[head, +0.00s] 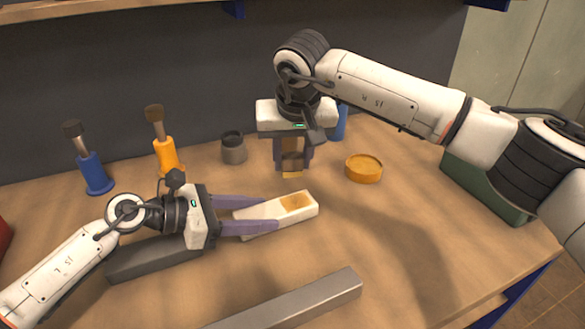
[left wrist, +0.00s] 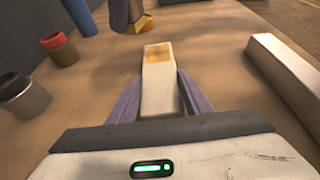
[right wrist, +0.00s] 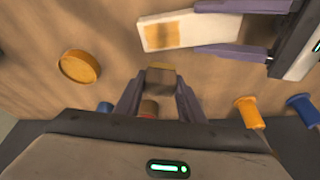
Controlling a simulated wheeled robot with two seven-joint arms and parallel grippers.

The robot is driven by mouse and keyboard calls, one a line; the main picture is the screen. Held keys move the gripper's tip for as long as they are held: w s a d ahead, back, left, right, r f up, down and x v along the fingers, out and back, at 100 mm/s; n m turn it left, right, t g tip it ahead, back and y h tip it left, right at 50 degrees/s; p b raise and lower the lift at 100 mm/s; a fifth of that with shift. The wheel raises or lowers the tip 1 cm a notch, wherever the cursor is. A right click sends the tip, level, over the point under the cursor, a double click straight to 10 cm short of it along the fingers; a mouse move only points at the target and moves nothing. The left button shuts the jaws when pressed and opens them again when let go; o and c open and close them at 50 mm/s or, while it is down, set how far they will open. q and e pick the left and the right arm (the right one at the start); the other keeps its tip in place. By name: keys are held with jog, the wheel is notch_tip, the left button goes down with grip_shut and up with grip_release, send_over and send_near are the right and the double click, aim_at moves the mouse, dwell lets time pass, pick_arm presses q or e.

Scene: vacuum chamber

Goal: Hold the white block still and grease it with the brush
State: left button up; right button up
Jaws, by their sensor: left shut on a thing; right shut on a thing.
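The white block (head: 257,217) lies on the workbench with an orange-yellow grease patch at its right end. My left gripper (head: 265,213) is shut on the block's other end, one finger along each side. In the left wrist view the block (left wrist: 159,90) points away between the fingers (left wrist: 160,88). My right gripper (head: 292,166) points down behind the block, shut on the brush (head: 292,171). Most of the brush handle is hidden.
A round orange-yellow dish (head: 363,168) stands right of my right gripper. A grey pot (head: 233,149), an orange-handled brush (head: 164,145) and a blue-handled one (head: 90,165) stand at the back. Grey bars (head: 300,300) lie in front. A green box (head: 485,185) is at the right.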

jog(key=shift+r, duration=1.5)
pick_arm(q)
jog(key=o, duration=1.4)
jog(key=v, duration=1.2)
